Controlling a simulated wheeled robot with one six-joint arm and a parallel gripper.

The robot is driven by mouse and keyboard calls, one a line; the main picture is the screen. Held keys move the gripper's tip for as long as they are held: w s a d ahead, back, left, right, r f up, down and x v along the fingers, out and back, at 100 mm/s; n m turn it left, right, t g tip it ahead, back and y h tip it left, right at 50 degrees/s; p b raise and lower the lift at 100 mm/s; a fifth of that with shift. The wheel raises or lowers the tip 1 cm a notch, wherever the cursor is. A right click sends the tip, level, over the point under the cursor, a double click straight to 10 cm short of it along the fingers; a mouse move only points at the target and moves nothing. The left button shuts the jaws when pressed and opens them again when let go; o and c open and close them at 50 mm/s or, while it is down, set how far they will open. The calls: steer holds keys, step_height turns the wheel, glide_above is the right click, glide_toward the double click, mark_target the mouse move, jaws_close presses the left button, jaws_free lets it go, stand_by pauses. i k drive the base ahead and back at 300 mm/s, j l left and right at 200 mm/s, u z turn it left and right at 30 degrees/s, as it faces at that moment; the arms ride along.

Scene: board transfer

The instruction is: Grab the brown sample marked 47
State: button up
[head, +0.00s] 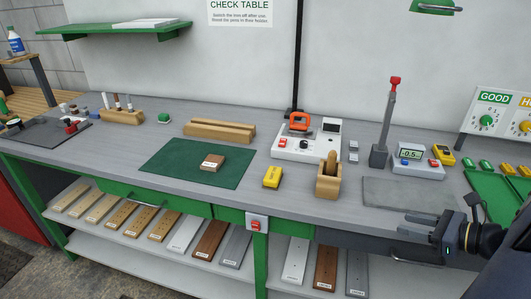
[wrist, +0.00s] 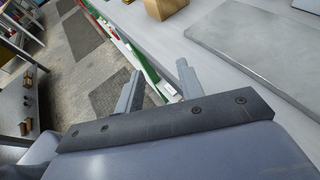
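A small brown block with a white label (head: 212,163) lies on the green mat (head: 165,165) on the workbench in the head view. The writing on its label is too small to read. My gripper (head: 408,225) is at the right, by the bench's front edge, well apart from the block. In the wrist view my gripper (wrist: 160,85) has its two fingers apart with nothing between them. The brown block is not in the wrist view.
A yellow box (head: 272,177) and a wooden holder (head: 328,182) stand right of the mat. Wooden rails (head: 220,131) lie behind it. A grey plate (head: 405,193) lies near my gripper. Labelled boards, including a brown one (head: 210,240), lie on the lower shelf.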

mark_target(212, 162)
steer(key=i+j+u, duration=0.3)
steer(key=j, duration=0.15)
steer(key=i+j+u, duration=0.3)
steer(key=i+l+u, duration=0.2)
steer(key=i+u, duration=0.2)
